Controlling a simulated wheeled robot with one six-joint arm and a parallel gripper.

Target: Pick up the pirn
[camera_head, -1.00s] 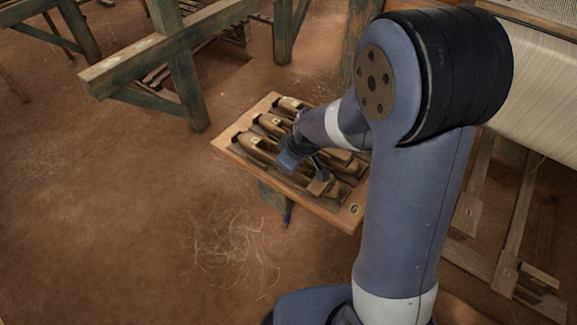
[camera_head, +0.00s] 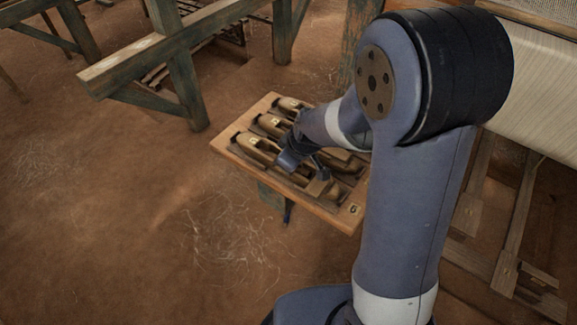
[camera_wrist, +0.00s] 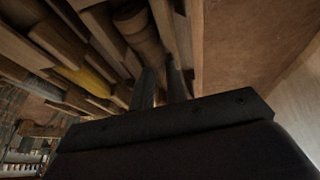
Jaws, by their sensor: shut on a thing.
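A wooden tray (camera_head: 227,152) holds several brown shuttles (camera_head: 262,147) side by side in its slots. In the wrist view, my gripper's two dark fingers (camera_wrist: 161,78) point into a slot and are close together. A brown, rounded wooden piece, seemingly the pirn (camera_wrist: 143,30), lies in line with the fingertips, and my gripper is shut on it. The contact itself is mostly hidden by the fingers. I cannot tell whether the pirn is clear of the slot floor.
Slot walls (camera_wrist: 194,40) stand close beside the fingers. A yellow-wound piece (camera_wrist: 85,80) lies in a neighbouring slot. A green timber frame (camera_head: 185,90) stands behind the tray. The loom with pale cloth (camera_head: 545,95) is at the right. The earth floor (camera_head: 110,220) at left is open.

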